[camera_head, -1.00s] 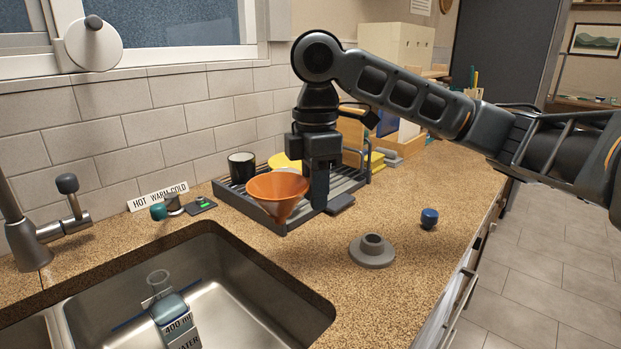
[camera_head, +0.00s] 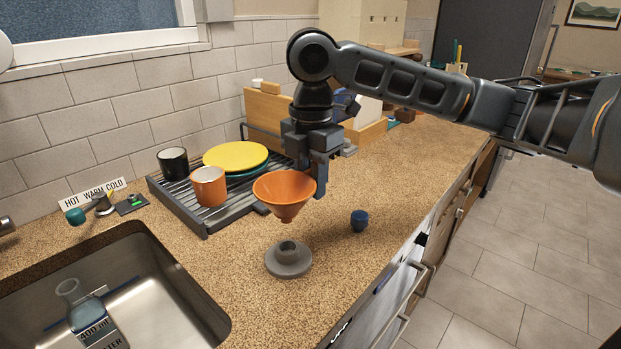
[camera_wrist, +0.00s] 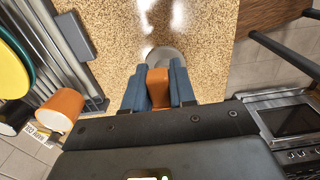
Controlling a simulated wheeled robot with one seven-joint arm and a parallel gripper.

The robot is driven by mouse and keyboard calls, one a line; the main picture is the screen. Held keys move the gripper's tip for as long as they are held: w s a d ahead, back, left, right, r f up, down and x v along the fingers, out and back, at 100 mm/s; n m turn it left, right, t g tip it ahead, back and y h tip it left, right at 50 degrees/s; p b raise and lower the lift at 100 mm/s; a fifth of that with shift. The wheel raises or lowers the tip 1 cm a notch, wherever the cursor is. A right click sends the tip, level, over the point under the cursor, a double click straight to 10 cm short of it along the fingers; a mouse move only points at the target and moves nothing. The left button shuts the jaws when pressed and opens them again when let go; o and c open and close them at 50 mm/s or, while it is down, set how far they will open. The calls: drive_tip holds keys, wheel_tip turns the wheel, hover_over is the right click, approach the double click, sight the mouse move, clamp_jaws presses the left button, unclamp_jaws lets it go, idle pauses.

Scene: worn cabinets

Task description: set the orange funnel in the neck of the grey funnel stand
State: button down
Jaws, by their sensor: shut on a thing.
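The orange funnel (camera_head: 285,190) is upright with its wide mouth up. My gripper (camera_head: 319,178) is shut on its rim at the right side and holds it in the air. In the wrist view the funnel's orange wall (camera_wrist: 158,86) shows between my fingers. The grey funnel stand (camera_head: 288,262) is a round base with a short raised neck and stands on the counter. In the head view the funnel's spout is just above the stand's neck, apart from it. In the wrist view the stand (camera_wrist: 163,56) is partly hidden behind the funnel and fingers.
A dish rack (camera_head: 193,205) with an orange mug (camera_head: 208,186), a black mug (camera_head: 173,162) and a yellow plate (camera_head: 236,156) is behind left. The sink (camera_head: 150,290) is at left.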

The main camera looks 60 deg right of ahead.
drive_tip(key=shift+f+b, duration=1.85)
drive_tip(key=shift+f, duration=1)
drive_tip(key=shift+f+b, duration=0.75)
drive_tip(key=shift+f, duration=0.5)
drive_tip(key=c, duration=0.8)
unclamp_jaws()
drive_tip(key=shift+r, duration=0.1)
drive_tip(key=shift+c, duration=0.2)
drive_tip(key=shift+r, duration=0.1)
drive_tip(key=shift+r, duration=3.8)
